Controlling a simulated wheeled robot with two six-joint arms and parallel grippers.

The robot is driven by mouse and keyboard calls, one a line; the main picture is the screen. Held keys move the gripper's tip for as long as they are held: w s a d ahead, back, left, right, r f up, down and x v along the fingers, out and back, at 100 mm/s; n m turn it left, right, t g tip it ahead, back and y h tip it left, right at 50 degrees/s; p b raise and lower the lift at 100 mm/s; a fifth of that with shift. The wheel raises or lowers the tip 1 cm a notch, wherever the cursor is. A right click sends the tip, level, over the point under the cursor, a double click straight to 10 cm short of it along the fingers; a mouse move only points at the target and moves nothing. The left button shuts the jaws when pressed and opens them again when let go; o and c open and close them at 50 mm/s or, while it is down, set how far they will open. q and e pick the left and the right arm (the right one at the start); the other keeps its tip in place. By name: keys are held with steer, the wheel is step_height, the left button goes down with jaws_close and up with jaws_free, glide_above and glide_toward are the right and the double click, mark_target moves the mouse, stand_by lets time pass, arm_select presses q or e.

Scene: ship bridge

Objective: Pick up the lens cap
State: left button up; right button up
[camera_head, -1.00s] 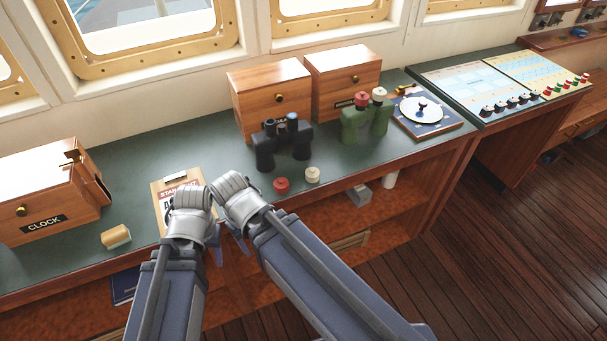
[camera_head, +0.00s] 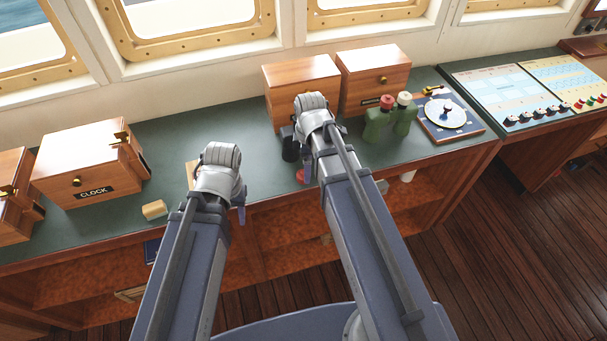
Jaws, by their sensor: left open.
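A red cap (camera_head: 301,176) lies on the green desk top near its front edge, partly hidden by my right arm. The cream cap that lay beside it is hidden behind that arm. A red cap (camera_head: 386,101) and a cream cap (camera_head: 404,98) also sit on top of the green binoculars (camera_head: 378,128). My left gripper (camera_head: 213,207) is open, over the desk's front edge, left of the loose red cap. My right gripper (camera_head: 308,150) is over the desk in front of the dark binoculars (camera_head: 290,148); its fingers are mostly hidden by its own wrist.
Wooden boxes (camera_head: 300,75) stand along the back, and a clock box (camera_head: 85,170) stands at left. A small tan block (camera_head: 154,209) lies near the front edge. A clipboard (camera_head: 192,172) is mostly hidden behind my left wrist.

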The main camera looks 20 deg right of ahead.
steer(key=w+n, duration=0.1)
steer(key=n, duration=0.1)
steer(key=w+n, duration=0.1)
steer(key=n, duration=0.1)
steer(key=shift+w+d+n, duration=0.1)
steer(key=shift+n, duration=0.3)
steer(key=n, duration=0.2)
steer(key=w+n, duration=0.1)
steer(key=n, duration=0.1)
steer(key=shift+w+n, duration=0.1)
steer(key=shift+n, duration=0.2)
steer(key=f+b, duration=0.8)
steer(key=shift+a, duration=0.35)
steer(key=shift+r, duration=0.1)
steer(key=c, duration=1.4)
steer(key=shift+r, duration=0.1)
